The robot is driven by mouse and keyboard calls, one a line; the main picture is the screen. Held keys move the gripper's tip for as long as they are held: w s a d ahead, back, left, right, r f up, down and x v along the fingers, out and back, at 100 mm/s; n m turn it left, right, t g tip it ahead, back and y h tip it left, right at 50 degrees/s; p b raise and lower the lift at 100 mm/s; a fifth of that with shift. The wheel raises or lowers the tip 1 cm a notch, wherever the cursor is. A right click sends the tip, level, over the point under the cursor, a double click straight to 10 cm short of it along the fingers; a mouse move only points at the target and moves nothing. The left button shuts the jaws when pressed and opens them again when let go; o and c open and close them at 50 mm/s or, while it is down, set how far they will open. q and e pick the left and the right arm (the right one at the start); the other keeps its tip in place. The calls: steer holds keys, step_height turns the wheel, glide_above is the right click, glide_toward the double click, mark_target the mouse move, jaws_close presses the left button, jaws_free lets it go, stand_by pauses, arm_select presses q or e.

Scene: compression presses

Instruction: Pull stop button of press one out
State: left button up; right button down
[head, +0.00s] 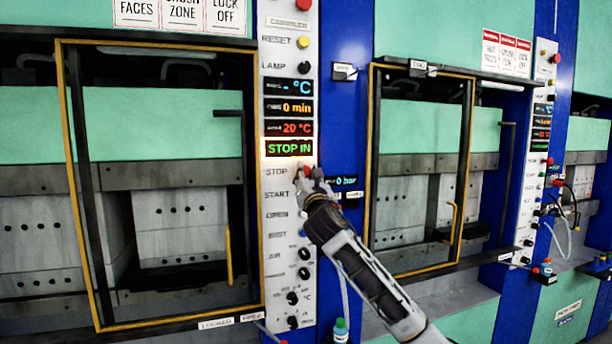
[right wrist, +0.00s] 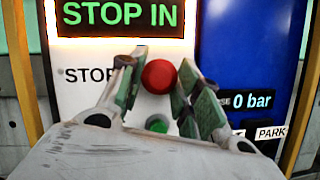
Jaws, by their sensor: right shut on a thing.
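The red stop button (right wrist: 158,76) sits on the white control panel (head: 274,240) of the left press, beside the label STOP. The display (head: 289,148) above it reads STOP IN in green. My right gripper (head: 308,173) reaches up to the panel from the lower right. In the right wrist view its two fingers (right wrist: 160,70) stand on either side of the red button, shut on it. My left gripper is not in view.
A green button (right wrist: 158,124) lies just below the red one, between my fingers. Black knobs (head: 304,273) line the panel further down. The left press door (head: 68,130) has a yellow frame. A second press with its own panel (head: 540,150) stands to the right.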

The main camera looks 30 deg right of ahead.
steer(key=shift+s+a+p, duration=0.15)
steer(key=shift+s+p, duration=0.15)
steer(key=shift+s, duration=0.35)
steer(key=shift+w+f, duration=0.1)
steer(key=shift+f, duration=0.05)
steer(key=c, duration=1.3)
jaws_free()
steer(key=o, duration=0.3)
steer(key=shift+s, duration=0.25)
steer(key=shift+v, duration=5.95)
